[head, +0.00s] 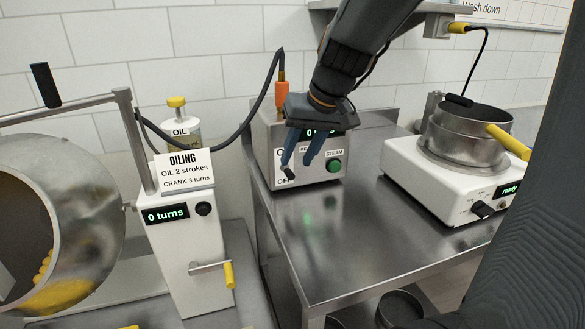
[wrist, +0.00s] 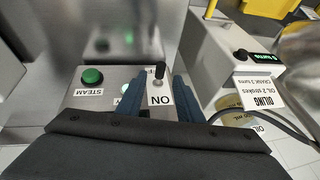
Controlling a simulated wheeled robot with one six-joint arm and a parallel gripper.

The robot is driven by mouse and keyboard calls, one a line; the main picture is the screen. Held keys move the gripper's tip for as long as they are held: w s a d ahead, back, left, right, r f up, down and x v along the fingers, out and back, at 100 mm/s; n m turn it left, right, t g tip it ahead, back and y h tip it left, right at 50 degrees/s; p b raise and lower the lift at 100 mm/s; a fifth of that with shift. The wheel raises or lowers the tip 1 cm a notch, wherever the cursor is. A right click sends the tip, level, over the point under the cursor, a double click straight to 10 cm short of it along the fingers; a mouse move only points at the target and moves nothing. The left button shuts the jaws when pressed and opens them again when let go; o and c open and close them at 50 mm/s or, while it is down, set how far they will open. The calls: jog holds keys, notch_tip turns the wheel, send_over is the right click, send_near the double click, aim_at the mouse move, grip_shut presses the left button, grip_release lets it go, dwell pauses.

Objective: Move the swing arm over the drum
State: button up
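The swing arm (head: 62,106) is a grey metal bar that runs left from the top of a post, with an upright black handle (head: 45,85). In the head view it spans in front of the wall, above the upper part of the drum (head: 90,195); its left end is out of the picture. The drum is shiny metal with its open mouth to the left and yellow pieces inside. My gripper (head: 302,156) is away to the right, at the steam box (head: 318,184). In the wrist view its blue fingers (wrist: 158,98) are apart, on either side of the small black-tipped switch lever (wrist: 160,72).
The oiling unit (head: 185,250), with a yellow crank handle (head: 229,274) and an oil bottle (head: 183,125), stands between drum and steam box. A black hose (head: 240,130) arches between them. A white machine with a metal pot (head: 465,140) stands right. The steel table front (head: 345,250) is clear.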

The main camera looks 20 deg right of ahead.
aim_at(291, 172)
jog(key=shift+x, duration=2.15)
jog(key=shift+c, duration=0.4)
grip_shut()
